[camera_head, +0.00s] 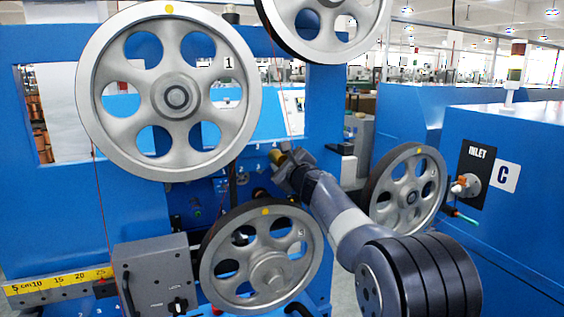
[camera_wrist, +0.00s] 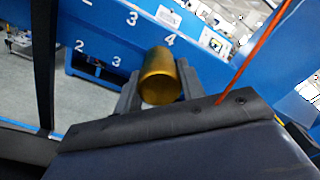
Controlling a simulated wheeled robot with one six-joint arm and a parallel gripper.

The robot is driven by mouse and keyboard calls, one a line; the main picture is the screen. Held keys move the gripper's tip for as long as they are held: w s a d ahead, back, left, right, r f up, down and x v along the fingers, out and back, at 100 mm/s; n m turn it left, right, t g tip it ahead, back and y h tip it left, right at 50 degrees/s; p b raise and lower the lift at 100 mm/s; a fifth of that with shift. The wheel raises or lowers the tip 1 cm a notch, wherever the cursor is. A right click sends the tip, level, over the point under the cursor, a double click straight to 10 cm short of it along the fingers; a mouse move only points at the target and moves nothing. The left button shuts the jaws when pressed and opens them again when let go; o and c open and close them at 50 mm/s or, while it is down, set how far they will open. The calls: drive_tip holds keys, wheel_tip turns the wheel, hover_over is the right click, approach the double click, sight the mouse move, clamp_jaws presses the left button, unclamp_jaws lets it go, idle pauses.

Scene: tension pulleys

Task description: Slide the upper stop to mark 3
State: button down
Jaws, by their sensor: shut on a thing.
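The upper stop appears to be a brass cylinder (camera_wrist: 159,82), held between the two fingers of my gripper (camera_wrist: 158,88) in the wrist view. Its far end lies just below the printed mark 4 (camera_wrist: 169,40). Mark 3 (camera_wrist: 131,19) is farther up and left along the same blue rail (camera_wrist: 110,30). In the head view the brass piece (camera_head: 278,158) shows at the tip of my gripper (camera_head: 288,166), in front of the blue machine panel. My fingers hide part of the stop, and its seat on the rail is hidden.
A lower row of marks with a 2 and a 3 (camera_wrist: 116,61) shows in the wrist view. A red cord (camera_wrist: 255,50) runs close to my gripper's right. Large grey pulleys (camera_head: 95,95) surround my arm, with one (camera_head: 262,204) just below and another (camera_head: 435,170) right.

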drive_tip(key=a, duration=0.1)
drive_tip(key=s+a+b, duration=0.1)
drive_tip(key=a, duration=0.1)
drive_tip(key=s+a, duration=0.1)
drive_tip(key=a, duration=0.1)
drive_tip(key=shift+b, duration=0.3)
drive_tip(key=shift+d, duration=0.15)
drive_tip(key=c, duration=0.9)
unclamp_jaws()
drive_tip(key=b+v, duration=0.3)
drive_tip(key=v, duration=0.8)
drive_tip(key=shift+b, duration=0.35)
drive_tip(key=shift+w, duration=0.2)
